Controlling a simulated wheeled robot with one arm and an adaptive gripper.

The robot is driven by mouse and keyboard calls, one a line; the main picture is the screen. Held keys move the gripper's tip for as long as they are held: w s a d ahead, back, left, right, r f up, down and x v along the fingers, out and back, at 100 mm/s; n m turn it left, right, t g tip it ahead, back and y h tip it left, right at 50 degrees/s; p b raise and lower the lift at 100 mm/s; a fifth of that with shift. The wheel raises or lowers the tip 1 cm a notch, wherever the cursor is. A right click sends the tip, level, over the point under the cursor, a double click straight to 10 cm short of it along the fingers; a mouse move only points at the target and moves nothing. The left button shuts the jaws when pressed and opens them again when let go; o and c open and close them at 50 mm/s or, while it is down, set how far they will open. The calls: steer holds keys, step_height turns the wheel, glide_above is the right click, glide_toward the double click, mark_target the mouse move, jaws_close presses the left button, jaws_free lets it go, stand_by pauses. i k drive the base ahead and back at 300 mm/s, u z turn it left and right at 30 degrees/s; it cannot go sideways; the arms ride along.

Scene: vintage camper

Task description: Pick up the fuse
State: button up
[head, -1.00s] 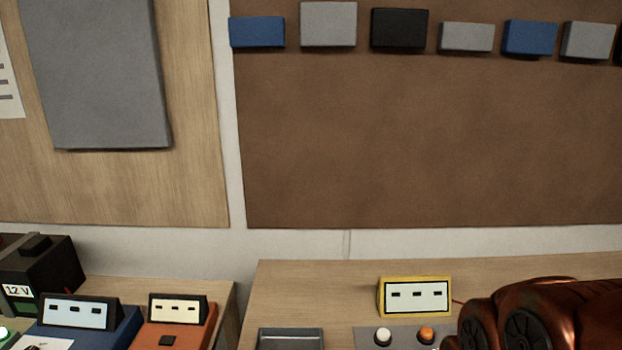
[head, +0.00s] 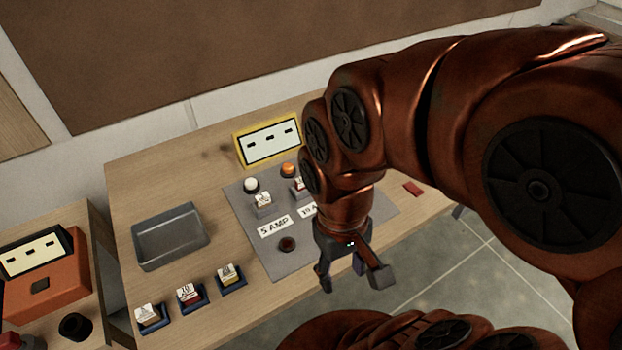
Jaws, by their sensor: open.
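Three small fuse-like pieces with white labelled tops stand in blue holders along the table's front left: a pale one (head: 148,313), a red one (head: 188,292) and a yellow one (head: 229,272). Two similar pieces sit on the grey panel, one pale (head: 263,199) and one red (head: 298,185) partly hidden by my arm. I cannot tell which is the task's fuse. My gripper (head: 354,279) is open and points down near the panel's front right, to the right of the holders and apart from them. Nothing shows between its fingers.
An empty grey tray (head: 169,237) lies on the table at left. The grey panel (head: 262,252) bears a "5 AMP" label, a dark round socket (head: 287,244) and white and orange knobs. A yellow-framed meter (head: 268,143) stands behind. A flat red piece (head: 413,189) lies at right.

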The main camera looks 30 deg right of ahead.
mark_target(299, 185)
steer(key=z, duration=0.25)
steer(key=k, duration=1)
steer(key=u, duration=1.55)
steer(key=i, duration=1.15)
steer(key=z, duration=1.15)
